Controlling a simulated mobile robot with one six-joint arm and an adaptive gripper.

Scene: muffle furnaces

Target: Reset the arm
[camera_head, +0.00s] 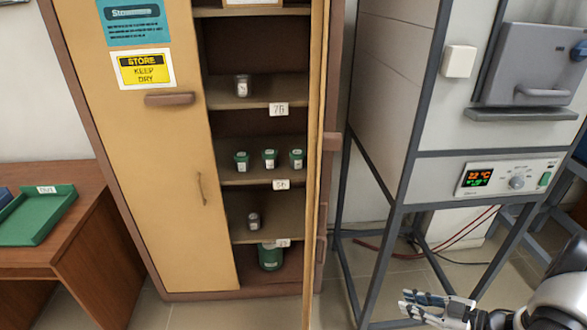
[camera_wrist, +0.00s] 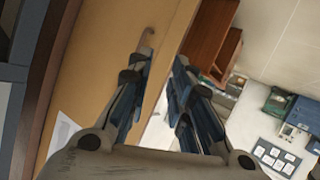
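My gripper (camera_head: 437,307) is at the bottom right of the head view, low in front of the furnace stand and pointing left. In the wrist view my gripper (camera_wrist: 160,85) shows two blue-padded fingers with a gap between them. It is open, and nothing is between the fingers. The wrist view looks past the fingers at a tan cabinet door (camera_wrist: 105,40).
A tan cabinet (camera_head: 170,190) stands open, its right door (camera_head: 316,150) edge-on. Its shelves hold several small containers (camera_head: 269,158). A furnace (camera_head: 525,65) on a grey metal stand (camera_head: 397,230) is at right. A green tray (camera_head: 38,222) lies on a brown desk (camera_head: 90,200) at left.

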